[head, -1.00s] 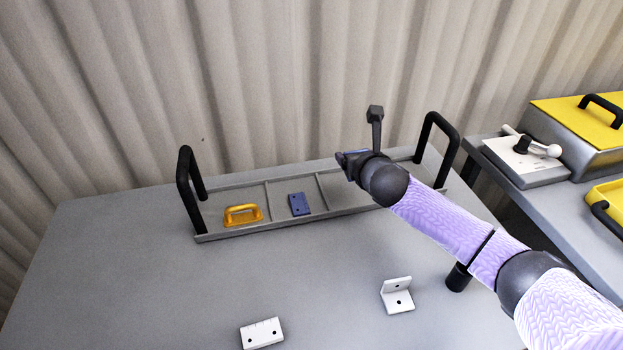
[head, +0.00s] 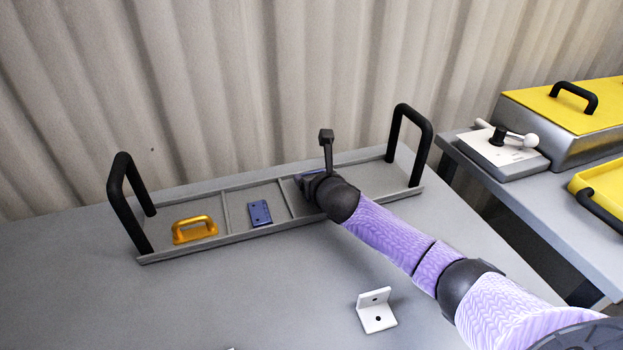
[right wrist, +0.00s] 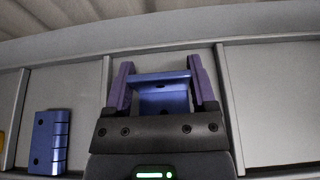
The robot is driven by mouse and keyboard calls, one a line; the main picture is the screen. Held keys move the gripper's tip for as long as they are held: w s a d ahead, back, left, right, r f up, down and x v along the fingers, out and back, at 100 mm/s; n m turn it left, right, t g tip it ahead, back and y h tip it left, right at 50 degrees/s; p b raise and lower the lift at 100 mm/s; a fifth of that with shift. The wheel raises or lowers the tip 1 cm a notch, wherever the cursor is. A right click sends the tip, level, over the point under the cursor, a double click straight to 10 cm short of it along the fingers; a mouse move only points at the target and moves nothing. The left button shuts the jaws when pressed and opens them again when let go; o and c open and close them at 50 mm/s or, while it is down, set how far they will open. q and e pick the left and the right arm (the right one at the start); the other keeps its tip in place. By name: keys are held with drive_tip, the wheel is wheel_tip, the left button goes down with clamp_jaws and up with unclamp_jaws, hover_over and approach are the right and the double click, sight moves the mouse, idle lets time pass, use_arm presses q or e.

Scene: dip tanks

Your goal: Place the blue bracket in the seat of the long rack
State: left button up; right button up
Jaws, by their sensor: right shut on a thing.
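The long rack (head: 239,238) is a grey tray with dividers and a black handle at each end. My right gripper (head: 312,180) is over its compartment right of the one with the blue plate. In the right wrist view my right gripper (right wrist: 162,92) is shut on the blue bracket (right wrist: 165,103), held between two purple-blue fingers. There the bracket lies between two rack dividers. I cannot tell whether it touches the rack floor. In the head view the bracket (head: 300,177) is mostly hidden by the gripper. My left gripper is not in view.
An orange handle (head: 195,230) and a blue plate with holes (head: 260,212) lie in the rack's left compartments; the plate also shows in the right wrist view (right wrist: 50,142). A white angle bracket (head: 376,312) stands on the table in front. A yellow-lidded tank (head: 565,108) is at right.

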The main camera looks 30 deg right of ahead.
drive_tip(key=o, duration=1.1)
drive_tip(key=shift+f, duration=0.1)
drive_tip(key=shift+o, duration=0.5)
drive_tip(key=shift+s+r, duration=0.2)
drive_tip(key=shift+r, duration=0.15)
drive_tip(key=p+v, duration=0.6)
drive_tip(key=v, duration=0.4)
drive_tip(key=shift+s+a+r, duration=0.1)
drive_tip(key=shift+s+r, duration=0.05)
drive_tip(key=shift+s, duration=0.2)
drive_tip(key=shift+s+a, duration=0.1)
drive_tip(key=shift+s, duration=0.3)
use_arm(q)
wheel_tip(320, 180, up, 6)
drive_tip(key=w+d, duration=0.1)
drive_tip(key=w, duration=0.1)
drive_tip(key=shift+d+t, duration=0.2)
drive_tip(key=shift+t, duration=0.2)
